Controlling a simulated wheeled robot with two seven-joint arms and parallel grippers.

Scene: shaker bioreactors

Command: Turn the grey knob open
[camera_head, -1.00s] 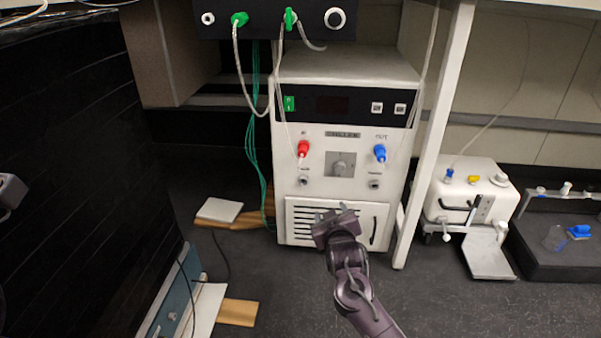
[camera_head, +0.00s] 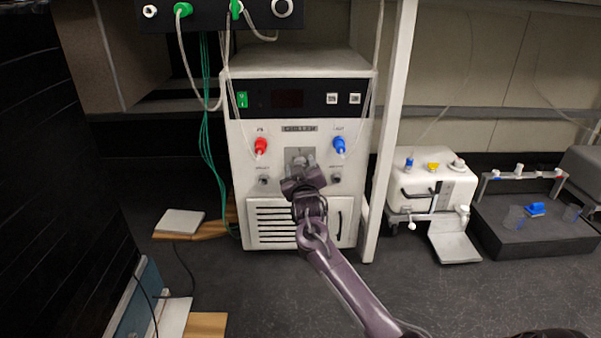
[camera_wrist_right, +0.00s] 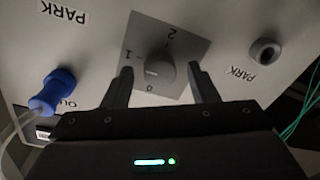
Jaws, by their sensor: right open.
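The grey knob (camera_wrist_right: 159,70) sits on a square grey plate marked 0, 1 and 2 on the chiller's front. In the right wrist view my right gripper (camera_wrist_right: 160,80) is open, with one finger on each side of the knob in the picture. I cannot tell whether the fingers touch it. In the head view my right gripper (camera_head: 302,177) is at the lower part of the plate (camera_head: 299,155) and hides much of the knob. My left gripper is not in view.
A red connector (camera_head: 261,146) and a blue connector (camera_head: 339,145) stick out either side of the plate, with tubes and park ports nearby. A white bench leg (camera_head: 384,150) stands close to the chiller's right side. A white device (camera_head: 433,185) stands farther right.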

